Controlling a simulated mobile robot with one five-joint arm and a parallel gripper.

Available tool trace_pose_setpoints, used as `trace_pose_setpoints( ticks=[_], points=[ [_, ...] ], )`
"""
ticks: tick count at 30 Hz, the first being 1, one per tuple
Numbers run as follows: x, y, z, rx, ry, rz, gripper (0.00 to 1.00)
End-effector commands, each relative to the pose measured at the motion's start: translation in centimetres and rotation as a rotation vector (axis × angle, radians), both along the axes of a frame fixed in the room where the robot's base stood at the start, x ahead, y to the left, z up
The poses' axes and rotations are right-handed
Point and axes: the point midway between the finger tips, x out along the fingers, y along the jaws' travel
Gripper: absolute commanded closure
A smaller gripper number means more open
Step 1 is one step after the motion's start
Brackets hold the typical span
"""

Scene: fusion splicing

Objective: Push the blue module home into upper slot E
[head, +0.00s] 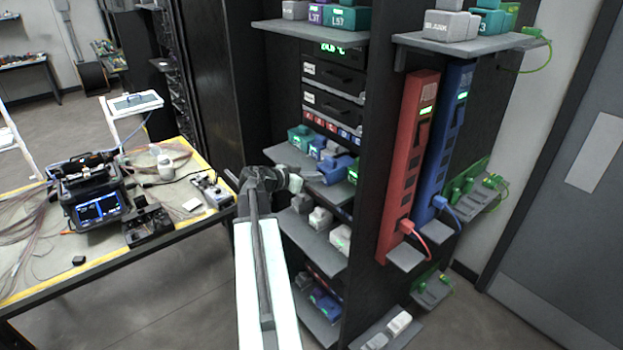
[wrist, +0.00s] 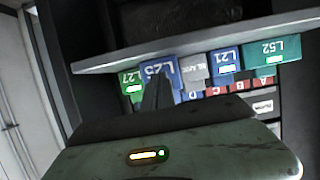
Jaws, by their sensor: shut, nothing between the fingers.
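The blue module labelled L25 (wrist: 157,72) is in the shelf row in the wrist view, between a green module and a grey blank. Its face looks larger than those beside it; how far it sticks out I cannot tell. My gripper (wrist: 158,95) is shut and empty, with its dark fingertip in front of the blue module's face; whether they touch is unclear. In the head view my gripper (head: 297,182) is at the front of the module shelf.
Other modules in the row are green L27 (wrist: 131,86), a grey blank (wrist: 194,70), blue L21 (wrist: 226,64) and teal L52 (wrist: 272,56). A shelf edge (wrist: 200,50) runs along them. A red tower (head: 408,165) stands to the right. A workbench (head: 180,220) is at left.

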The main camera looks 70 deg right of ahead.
Motion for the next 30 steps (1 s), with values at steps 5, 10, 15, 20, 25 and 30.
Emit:
trace_pose_setpoints(
  ticks=[5, 10, 15, 20, 25, 30],
  points=[
    [-0.7, -1.0, 0.0, 0.0, 0.0, -0.002, 1.0],
    [-1.2, -1.8, 0.0, 0.0, -0.001, -0.001, 1.0],
    [-1.8, -2.7, 0.0, 0.0, -0.001, -0.004, 1.0],
    [-2.3, -3.5, 0.0, 0.0, 0.0, -0.002, 1.0],
    [-2.9, -4.4, 0.0, 0.0, 0.0, -0.002, 1.0],
    [-3.4, -5.2, 0.0, 0.0, 0.0, -0.003, 1.0]
  ],
)
